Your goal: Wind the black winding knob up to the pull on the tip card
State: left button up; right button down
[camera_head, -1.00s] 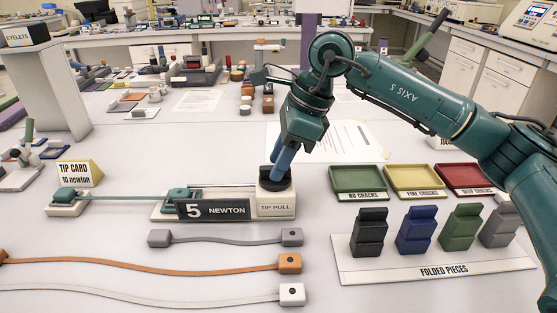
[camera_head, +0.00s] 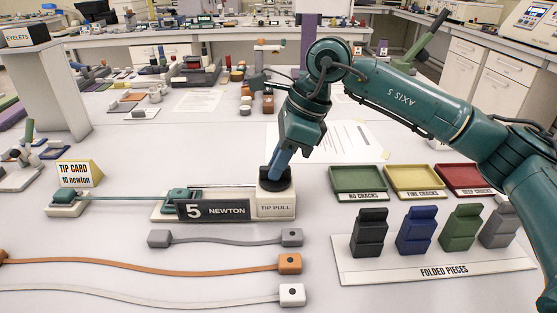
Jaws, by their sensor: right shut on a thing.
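The black winding knob (camera_head: 274,181) sits on the right end of the tip pull device (camera_head: 276,207), which is labelled TIP PULL. My right gripper (camera_head: 276,172) points down from above with its blue fingers shut on the knob. The dark display (camera_head: 213,210) on the device's front reads 5 NEWTON. The yellow tip card (camera_head: 79,172) stands at the left and reads 10 newton. A green clamp (camera_head: 67,197) on a white block is at the left end, joined by a thin strip to the green carriage (camera_head: 180,195). My left gripper is not in view.
Grey, orange and white laces (camera_head: 140,265) with end blocks lie in front of the device. Green, yellow and red trays (camera_head: 412,180) and a board of folded pieces (camera_head: 440,268) stand at the right. A paper sheet (camera_head: 340,141) lies behind.

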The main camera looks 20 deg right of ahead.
jog(key=shift+f+m+t+b, duration=0.15)
jog(key=shift+m+t+b, duration=0.25)
jog(key=shift+m+b, duration=0.45)
jog(key=shift+s+m, duration=0.1)
jog(key=shift+m, duration=0.65)
jog(key=c, duration=1.4)
grip_release()
jog(key=shift+r, duration=0.2)
jog(key=v, duration=1.3)
jog(key=shift+s+a, duration=0.2)
jog(key=shift+s, duration=0.05)
